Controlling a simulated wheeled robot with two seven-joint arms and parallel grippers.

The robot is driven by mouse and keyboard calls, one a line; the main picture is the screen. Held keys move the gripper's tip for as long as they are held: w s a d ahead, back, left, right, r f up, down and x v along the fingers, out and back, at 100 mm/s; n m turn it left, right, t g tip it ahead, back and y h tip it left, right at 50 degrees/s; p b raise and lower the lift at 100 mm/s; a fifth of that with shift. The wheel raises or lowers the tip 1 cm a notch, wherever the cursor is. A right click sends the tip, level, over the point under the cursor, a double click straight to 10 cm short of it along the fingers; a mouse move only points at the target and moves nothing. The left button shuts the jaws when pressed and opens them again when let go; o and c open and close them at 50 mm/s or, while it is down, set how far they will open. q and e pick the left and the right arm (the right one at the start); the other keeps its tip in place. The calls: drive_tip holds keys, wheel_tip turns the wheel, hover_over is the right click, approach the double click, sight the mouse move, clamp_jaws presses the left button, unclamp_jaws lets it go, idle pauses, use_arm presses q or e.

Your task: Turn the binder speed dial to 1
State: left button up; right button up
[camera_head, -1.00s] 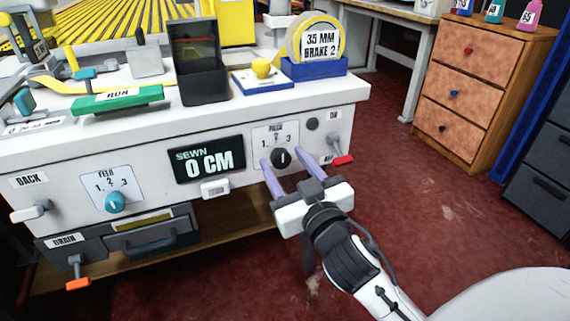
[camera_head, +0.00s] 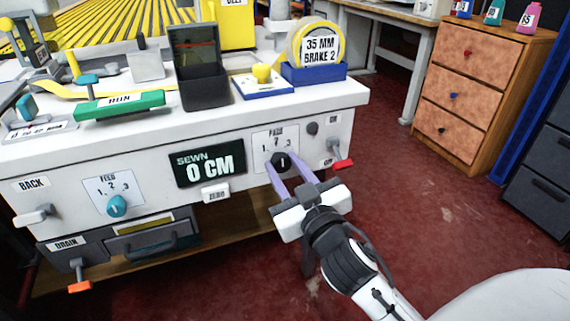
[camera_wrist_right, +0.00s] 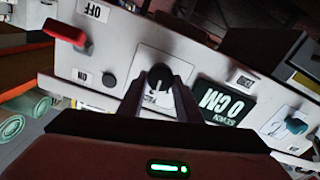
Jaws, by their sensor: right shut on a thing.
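The black dial (camera_head: 281,162) sits on the machine's white front panel, on a plate marked 1, 2, 3 that seems to read PACE. Its white mark looks about upright, toward the 2. My right gripper (camera_head: 284,161) is shut on this dial, with one purple finger on each side of it. The dial also shows between the fingers in the right wrist view (camera_wrist_right: 160,76). A second dial, teal (camera_head: 117,205), sits at the left on a plate marked FEED. My left gripper is not in view.
A red-tipped lever (camera_head: 342,163) is close to the right of the dial. The SEWN display (camera_head: 208,163) reads 0 CM at its left, with a white ZERO button (camera_head: 215,194) below. A wooden drawer cabinet (camera_head: 467,90) stands at the right, across open red floor.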

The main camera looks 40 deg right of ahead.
drive_tip(key=n+p, duration=0.2)
drive_tip(key=n, duration=0.1)
drive_tip(key=shift+r+p, duration=0.2)
drive_tip(key=shift+p, duration=0.15)
drive_tip(key=shift+a+n+p, duration=0.1)
drive_tip(key=shift+n+p, duration=0.2)
drive_tip(key=shift+n, duration=0.1)
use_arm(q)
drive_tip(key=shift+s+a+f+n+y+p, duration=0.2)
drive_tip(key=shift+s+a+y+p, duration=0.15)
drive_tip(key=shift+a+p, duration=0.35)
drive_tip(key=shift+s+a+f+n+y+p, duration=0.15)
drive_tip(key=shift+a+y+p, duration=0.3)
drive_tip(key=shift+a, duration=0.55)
use_arm(e)
drive_tip(key=shift+f+n, duration=0.2)
drive_tip(key=shift+n, duration=1.8)
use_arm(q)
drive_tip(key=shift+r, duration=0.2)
use_arm(e)
drive_tip(key=o, duration=1)
drive_tip(key=shift+o, duration=0.2)
drive_tip(key=shift+a+f, duration=0.1)
